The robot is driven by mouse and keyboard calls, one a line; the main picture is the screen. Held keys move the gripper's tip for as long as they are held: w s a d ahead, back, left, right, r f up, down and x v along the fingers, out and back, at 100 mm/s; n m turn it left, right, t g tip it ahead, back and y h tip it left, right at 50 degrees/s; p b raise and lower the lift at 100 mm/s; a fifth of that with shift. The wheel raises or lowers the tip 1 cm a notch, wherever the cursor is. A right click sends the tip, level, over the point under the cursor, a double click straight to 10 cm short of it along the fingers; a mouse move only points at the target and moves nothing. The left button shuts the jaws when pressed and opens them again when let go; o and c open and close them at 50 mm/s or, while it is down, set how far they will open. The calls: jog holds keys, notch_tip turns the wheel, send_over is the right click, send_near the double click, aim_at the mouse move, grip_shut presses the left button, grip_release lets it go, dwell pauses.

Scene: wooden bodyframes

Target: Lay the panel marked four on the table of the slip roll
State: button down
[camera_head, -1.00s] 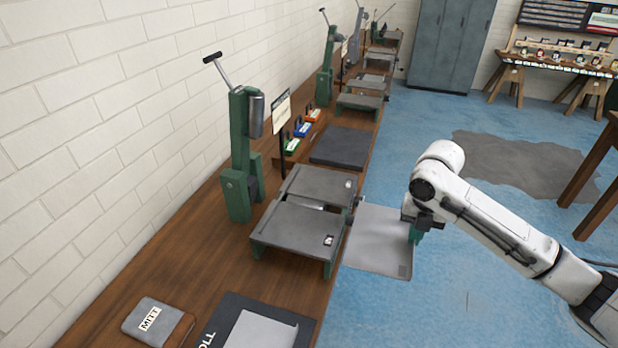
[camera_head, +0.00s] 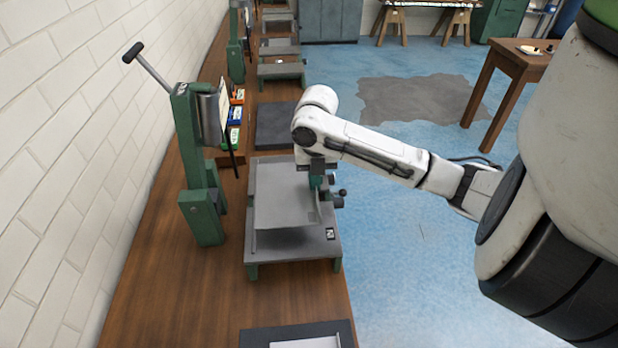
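A thin grey sheet-metal panel (camera_head: 285,205) lies level over the grey machine table (camera_head: 290,243) on the wooden bench; I take this machine for the slip roll. My gripper (camera_head: 317,186) has its green fingers at the panel's right edge and appears shut on it, partly hidden by my wrist. I cannot tell whether the panel touches the table or hovers just above it. No number is readable on the panel. The table's front strip, with a small black-and-white label (camera_head: 330,234), stays bare.
A green lever press (camera_head: 200,170) stands close left of the table. A dark flat plate (camera_head: 276,126) lies behind it, and a dark mat (camera_head: 255,338) in front. Knobs (camera_head: 338,199) stick out at the table's right side. Blue floor is open to the right.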

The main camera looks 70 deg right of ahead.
aim_at(315, 196)
jog(key=shift+f+b, duration=2.15)
jog(key=shift+f, duration=0.85)
jog(key=shift+f+b, duration=0.2)
jog(key=shift+b, duration=0.15)
jog(key=c, duration=1.8)
grip_release()
jog(key=o, duration=0.5)
jog(key=shift+o, duration=0.5)
jog(key=o, duration=0.5)
jog(key=shift+r+p, duration=2.55)
jog(key=shift+r, duration=0.95)
